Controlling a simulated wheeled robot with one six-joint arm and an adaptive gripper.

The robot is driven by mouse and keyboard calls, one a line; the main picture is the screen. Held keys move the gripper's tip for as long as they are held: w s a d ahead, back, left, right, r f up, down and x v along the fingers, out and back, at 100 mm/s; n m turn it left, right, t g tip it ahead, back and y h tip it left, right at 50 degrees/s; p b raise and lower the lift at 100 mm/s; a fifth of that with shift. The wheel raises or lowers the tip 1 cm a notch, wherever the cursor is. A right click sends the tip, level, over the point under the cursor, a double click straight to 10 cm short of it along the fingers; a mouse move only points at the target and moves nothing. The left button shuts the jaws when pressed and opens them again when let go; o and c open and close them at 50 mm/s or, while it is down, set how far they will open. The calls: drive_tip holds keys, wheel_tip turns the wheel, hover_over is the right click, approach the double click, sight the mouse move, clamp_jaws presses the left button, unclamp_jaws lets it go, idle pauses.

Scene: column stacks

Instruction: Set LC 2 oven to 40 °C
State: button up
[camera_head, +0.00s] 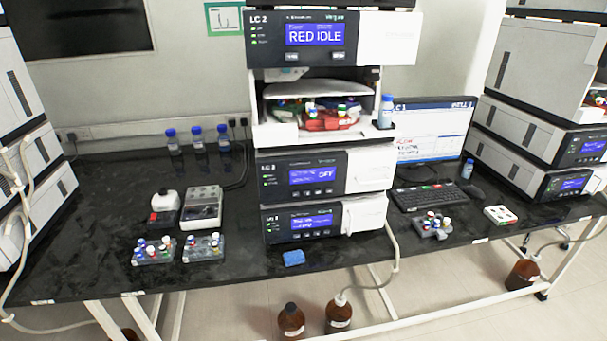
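The LC 2 column stack stands in the middle of the black bench. Its top module (267,47) carries the label "LC 2" and a blue display that seems to read "RED IDLE". Below it is an open bay (283,131) with a red tray (330,121) and small vials. A lower module (281,172) has a blue display (316,177) that seems to read "OFF", with small buttons under it. The bottom module (275,226) has another blue display, too small to read. I cannot tell from labels which module is the oven. My gripper is not in view.
A monitor (434,125) and keyboard (433,195) stand right of the stack, with another stack (527,140) beyond. Vial racks (153,251) and small devices (202,208) sit left. A blue sponge (293,258) lies at the front edge. Brown bottles (291,321) stand on the floor below.

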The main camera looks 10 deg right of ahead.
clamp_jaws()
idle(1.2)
